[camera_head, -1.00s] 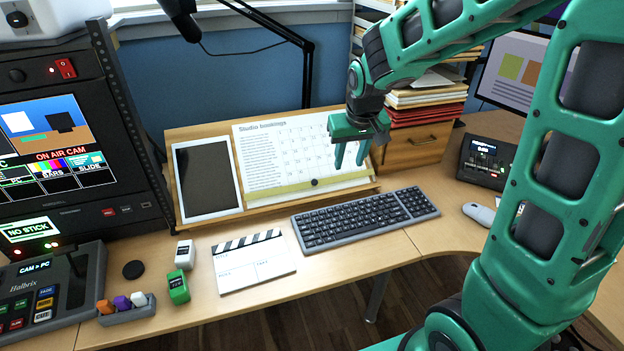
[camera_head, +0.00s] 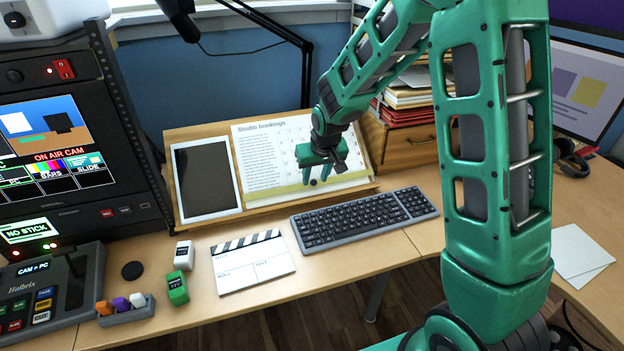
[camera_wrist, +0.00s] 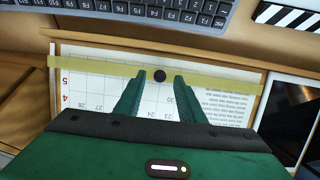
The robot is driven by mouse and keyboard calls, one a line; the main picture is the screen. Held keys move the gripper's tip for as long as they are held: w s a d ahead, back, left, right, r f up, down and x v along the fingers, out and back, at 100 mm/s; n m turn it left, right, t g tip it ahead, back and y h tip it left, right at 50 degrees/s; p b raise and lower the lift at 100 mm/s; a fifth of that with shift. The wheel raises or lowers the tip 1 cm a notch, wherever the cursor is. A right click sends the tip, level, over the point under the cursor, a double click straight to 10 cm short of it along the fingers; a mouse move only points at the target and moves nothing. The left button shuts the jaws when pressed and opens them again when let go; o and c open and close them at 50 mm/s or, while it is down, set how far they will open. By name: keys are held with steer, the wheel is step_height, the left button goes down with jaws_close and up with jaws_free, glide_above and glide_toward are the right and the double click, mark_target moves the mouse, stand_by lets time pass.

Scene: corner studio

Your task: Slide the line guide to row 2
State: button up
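The line guide (camera_head: 284,191) is a yellowish see-through strip with a round black knob. It lies across the lower part of the Studio bookings sheet (camera_head: 255,155) on a sloped wooden board. In the wrist view the strip (camera_wrist: 95,67) lies next to a red 5 at the sheet's edge, with a red 4 further up the sheet. My gripper (camera_head: 317,178) is open, its fingers (camera_wrist: 162,75) to either side of the knob (camera_wrist: 160,76). A gap shows on both sides of the knob. My gripper hides part of the calendar grid.
A tablet (camera_head: 206,179) leans on the board left of the sheet. A keyboard (camera_head: 362,221) lies in front of the board and a clapperboard (camera_head: 252,265) to its left. A wooden drawer unit with papers (camera_head: 408,145) stands close on the right.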

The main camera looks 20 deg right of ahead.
steer(key=shift+w+f, duration=0.25)
steer(key=shift+f, duration=0.25)
